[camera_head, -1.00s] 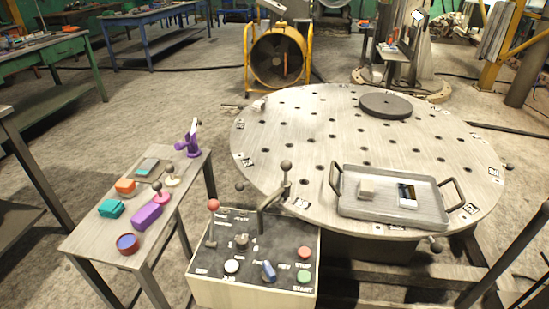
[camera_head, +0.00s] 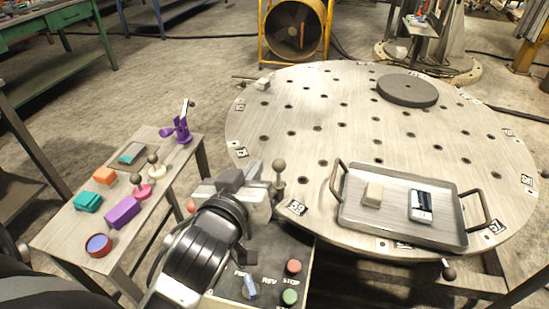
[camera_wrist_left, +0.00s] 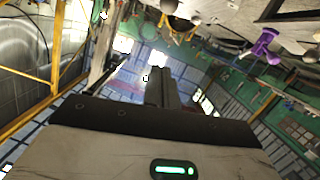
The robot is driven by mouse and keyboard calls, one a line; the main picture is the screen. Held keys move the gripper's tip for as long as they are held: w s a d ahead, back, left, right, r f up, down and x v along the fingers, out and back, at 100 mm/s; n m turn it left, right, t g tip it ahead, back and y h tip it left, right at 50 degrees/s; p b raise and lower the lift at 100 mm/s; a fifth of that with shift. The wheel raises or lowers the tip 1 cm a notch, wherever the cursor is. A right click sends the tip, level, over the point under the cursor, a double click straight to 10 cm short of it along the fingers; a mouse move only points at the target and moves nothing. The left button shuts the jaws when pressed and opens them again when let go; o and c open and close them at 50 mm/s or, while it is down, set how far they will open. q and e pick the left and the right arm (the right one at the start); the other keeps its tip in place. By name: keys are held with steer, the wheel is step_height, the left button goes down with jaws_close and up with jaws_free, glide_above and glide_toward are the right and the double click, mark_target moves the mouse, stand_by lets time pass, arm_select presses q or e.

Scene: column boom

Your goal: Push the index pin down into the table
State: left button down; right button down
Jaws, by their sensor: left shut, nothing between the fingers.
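The index pin (camera_head: 279,167), with a grey ball knob on a short stem, stands upright at the near left edge of the round table (camera_head: 330,110). My left gripper (camera_head: 258,190) is just left of the pin in the head view, over the control box. It covers part of the box and the pin's lower mount. Whether it touches the pin cannot be told. Its fingers show together and empty in the left wrist view (camera_wrist_left: 161,88). My right gripper is not in view.
A metal tray (camera_head: 362,222) with two small items lies on the table's near right. A dark disc (camera_head: 407,90) lies at the back. The control box (camera_head: 232,292) has red and green buttons. A side table (camera_head: 75,222) with several coloured objects stands left.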

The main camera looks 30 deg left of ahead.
arm_select(q)
steer(key=p, duration=0.1)
glide_above(275, 170)
steer(key=s, duration=0.2)
steer(key=f, duration=0.4)
steer(key=w+f, duration=0.1)
steer(key=f, duration=0.1)
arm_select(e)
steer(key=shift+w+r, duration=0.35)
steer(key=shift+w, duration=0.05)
arm_select(q)
steer(key=shift+b, duration=0.3)
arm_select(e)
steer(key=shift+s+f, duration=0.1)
